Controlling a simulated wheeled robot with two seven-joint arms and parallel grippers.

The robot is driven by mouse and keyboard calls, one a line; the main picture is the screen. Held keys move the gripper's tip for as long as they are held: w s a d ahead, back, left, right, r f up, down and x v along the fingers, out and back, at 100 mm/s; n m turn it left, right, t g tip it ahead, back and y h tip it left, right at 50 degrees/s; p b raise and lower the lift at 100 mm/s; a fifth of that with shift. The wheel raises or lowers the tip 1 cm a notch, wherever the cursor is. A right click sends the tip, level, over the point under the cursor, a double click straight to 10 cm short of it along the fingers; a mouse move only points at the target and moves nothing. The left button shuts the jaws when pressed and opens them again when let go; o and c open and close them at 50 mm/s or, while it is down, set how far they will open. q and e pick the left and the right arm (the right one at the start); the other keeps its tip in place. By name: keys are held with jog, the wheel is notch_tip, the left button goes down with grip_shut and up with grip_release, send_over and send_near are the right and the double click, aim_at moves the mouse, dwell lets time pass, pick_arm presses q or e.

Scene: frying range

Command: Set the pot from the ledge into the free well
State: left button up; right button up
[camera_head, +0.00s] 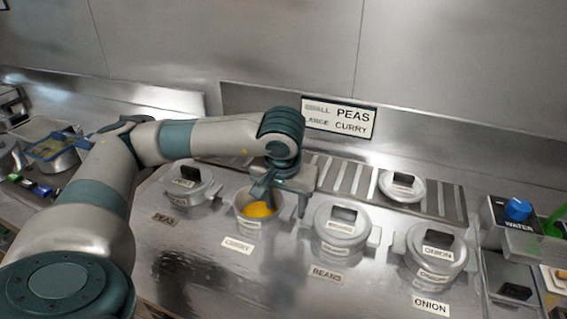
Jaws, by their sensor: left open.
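An uncovered pot (246,220) with yellow contents (259,210) sits at the counter place labelled CURRY (238,244), between two lidded pots. It looks seated in the well there, but its base is hidden. My left gripper (263,190) is open at the pot's upper right rim, pointing down. Whether its fingers touch the rim I cannot tell. The slatted ledge (445,199) behind the row bears a round lid (402,186) with a dark handle, and I see no pot there. My right gripper is out of view.
Lidded pots stand at PEAS (190,190), BEANS (341,228) and ONION (436,256), close on both sides. A sign (339,117) reading PEAS and CURRY is on the back wall. A blue WATER knob (517,209) is at the right. The front counter (205,275) is clear.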

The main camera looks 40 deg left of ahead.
pick_arm(q)
jog(key=v, duration=1.7)
jog(key=shift+r, duration=0.25)
jog(key=shift+s, duration=0.1)
